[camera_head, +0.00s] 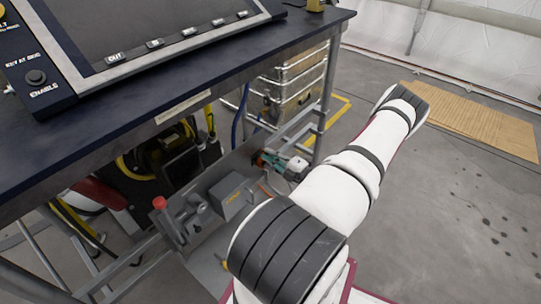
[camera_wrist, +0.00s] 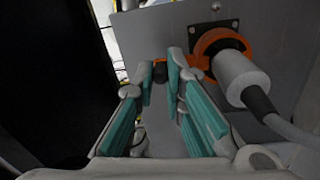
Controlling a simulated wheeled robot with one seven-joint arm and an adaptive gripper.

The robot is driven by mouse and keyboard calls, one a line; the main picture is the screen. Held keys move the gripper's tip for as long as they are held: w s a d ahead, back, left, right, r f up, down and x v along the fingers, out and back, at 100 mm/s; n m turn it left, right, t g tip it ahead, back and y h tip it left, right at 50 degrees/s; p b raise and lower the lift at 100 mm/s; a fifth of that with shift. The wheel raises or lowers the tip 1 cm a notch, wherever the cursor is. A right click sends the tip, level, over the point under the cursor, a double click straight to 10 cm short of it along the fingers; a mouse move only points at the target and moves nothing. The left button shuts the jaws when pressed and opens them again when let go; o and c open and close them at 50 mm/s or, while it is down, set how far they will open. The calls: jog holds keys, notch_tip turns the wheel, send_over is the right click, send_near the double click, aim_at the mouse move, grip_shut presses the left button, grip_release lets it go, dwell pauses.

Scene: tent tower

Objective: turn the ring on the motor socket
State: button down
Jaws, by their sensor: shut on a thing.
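The motor socket's orange ring (camera_wrist: 213,42) is on a grey panel in the upper right of the wrist view. A grey plug (camera_wrist: 238,74) with a thick cable sits in it. An orange arm reaches left from the ring to a dark end (camera_wrist: 160,71). My gripper (camera_wrist: 161,80), with teal pads, has its fingertips on either side of that end and is shut on it. In the head view my gripper (camera_head: 268,160) is small, under the table by a grey panel; the ring cannot be made out clearly there.
A dark workbench (camera_head: 190,90) with a control panel overhangs on the left. A grey box (camera_head: 231,196) and a red-topped lever (camera_head: 160,204) are left of my gripper. A metal case (camera_head: 290,80) stands behind. The floor at right is open, with a tan mat (camera_head: 480,120).

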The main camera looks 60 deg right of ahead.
jog(key=shift+d+f, duration=0.1)
jog(key=shift+d, duration=0.05)
jog(key=c, duration=1.6)
grip_release()
jog(key=shift+c, duration=0.2)
jog(key=shift+s, duration=0.1)
jog(key=v, duration=1.2)
